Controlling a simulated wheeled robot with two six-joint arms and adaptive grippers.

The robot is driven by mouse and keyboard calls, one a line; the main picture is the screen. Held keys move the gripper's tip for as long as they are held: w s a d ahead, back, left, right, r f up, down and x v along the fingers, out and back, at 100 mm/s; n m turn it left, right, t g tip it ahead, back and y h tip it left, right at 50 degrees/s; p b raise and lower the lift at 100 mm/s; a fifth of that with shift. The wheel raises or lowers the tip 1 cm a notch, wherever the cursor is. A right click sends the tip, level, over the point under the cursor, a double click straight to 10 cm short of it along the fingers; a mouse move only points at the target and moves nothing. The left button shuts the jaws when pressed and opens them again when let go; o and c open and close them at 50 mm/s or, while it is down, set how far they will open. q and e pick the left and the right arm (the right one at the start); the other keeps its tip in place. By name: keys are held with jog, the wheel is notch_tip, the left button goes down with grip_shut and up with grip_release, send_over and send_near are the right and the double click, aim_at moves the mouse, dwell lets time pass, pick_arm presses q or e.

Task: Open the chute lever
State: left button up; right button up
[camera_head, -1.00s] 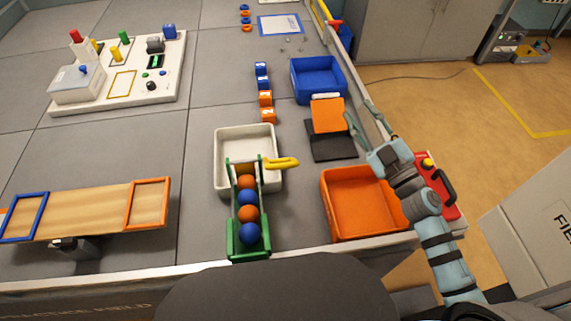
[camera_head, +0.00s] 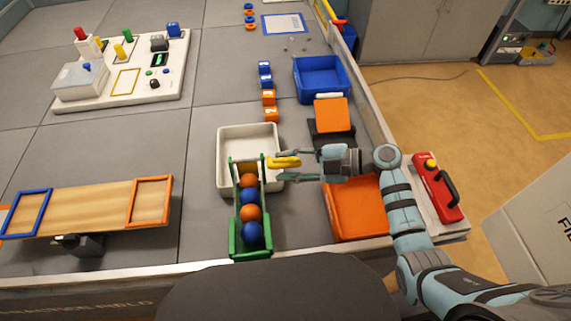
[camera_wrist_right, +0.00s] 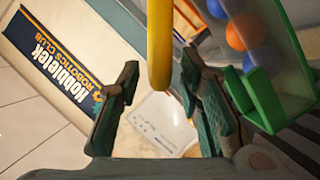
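The green chute (camera_head: 234,240) stands near the table's front edge, with several blue and orange balls lined up in it. Its yellow lever (camera_head: 285,161) sticks out to the right at the chute's far end, beside the white tray (camera_head: 222,150). My right gripper (camera_head: 291,166) comes in from the right, open, with its fingers near the lever. In the right wrist view, the yellow lever (camera_wrist_right: 160,45) shows between the two parted fingers (camera_wrist_right: 160,80), with gaps on both sides. The chute (camera_wrist_right: 262,100) is at the right there. My left gripper is not in view.
An orange bin (camera_head: 352,228) lies under my right arm, and a blue bin (camera_head: 322,98) stands farther back. A black and orange stand (camera_head: 331,115) is between them. Orange and blue blocks (camera_head: 267,98) line up behind the tray. A wooden board (camera_head: 95,210) is at left.

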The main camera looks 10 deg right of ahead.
jog(key=shift+w+a+f, duration=0.1)
jog(key=shift+a, duration=0.35)
grip_shut()
